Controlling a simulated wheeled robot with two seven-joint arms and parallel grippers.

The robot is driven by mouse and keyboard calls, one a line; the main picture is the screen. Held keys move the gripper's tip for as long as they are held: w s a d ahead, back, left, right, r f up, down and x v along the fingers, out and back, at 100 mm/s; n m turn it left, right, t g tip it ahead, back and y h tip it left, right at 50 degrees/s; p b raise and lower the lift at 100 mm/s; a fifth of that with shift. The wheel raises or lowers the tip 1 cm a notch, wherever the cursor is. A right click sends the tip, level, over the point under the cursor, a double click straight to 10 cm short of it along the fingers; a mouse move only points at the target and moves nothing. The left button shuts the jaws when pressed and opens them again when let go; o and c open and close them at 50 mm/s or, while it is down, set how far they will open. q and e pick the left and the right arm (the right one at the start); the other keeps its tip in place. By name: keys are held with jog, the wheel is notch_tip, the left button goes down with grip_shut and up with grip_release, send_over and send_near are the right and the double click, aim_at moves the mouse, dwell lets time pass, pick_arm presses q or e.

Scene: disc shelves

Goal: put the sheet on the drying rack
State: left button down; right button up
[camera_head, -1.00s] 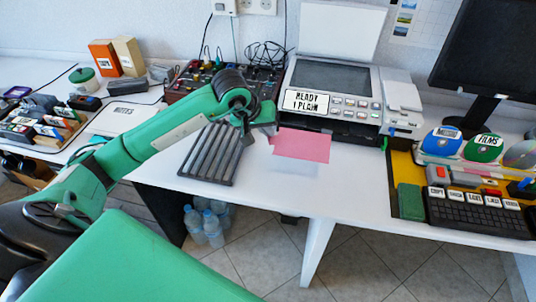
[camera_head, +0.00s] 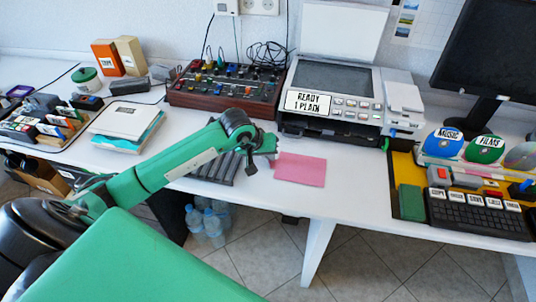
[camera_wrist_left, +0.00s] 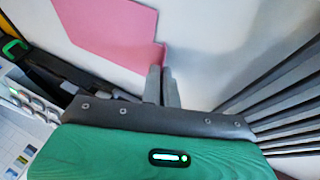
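The pink sheet (camera_head: 302,171) is low over the white table in front of the printer, flat or nearly so; I cannot tell whether it touches the table. My left gripper (camera_head: 273,151) is at its left corner. In the left wrist view the two grey fingers (camera_wrist_left: 163,72) are close together on a small pink corner of the sheet (camera_wrist_left: 105,28). The dark grey slatted drying rack (camera_head: 217,168) lies left of the sheet, partly hidden under my left arm. Its slats (camera_wrist_left: 285,95) show at the right of the wrist view. My right gripper is out of view.
The printer (camera_head: 335,85) stands behind the sheet, with a knobbed control box (camera_head: 225,88) to its left. A keyboard (camera_head: 478,212) and coloured discs (camera_head: 484,148) are at the right. A notebook stack (camera_head: 125,125) lies left. Bare table (camera_head: 350,190) shows right of the sheet.

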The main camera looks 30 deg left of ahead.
pick_arm(q)
jog(key=c, duration=1.7)
grip_release()
jog(key=shift+f, duration=0.1)
jog(key=shift+r, duration=0.2)
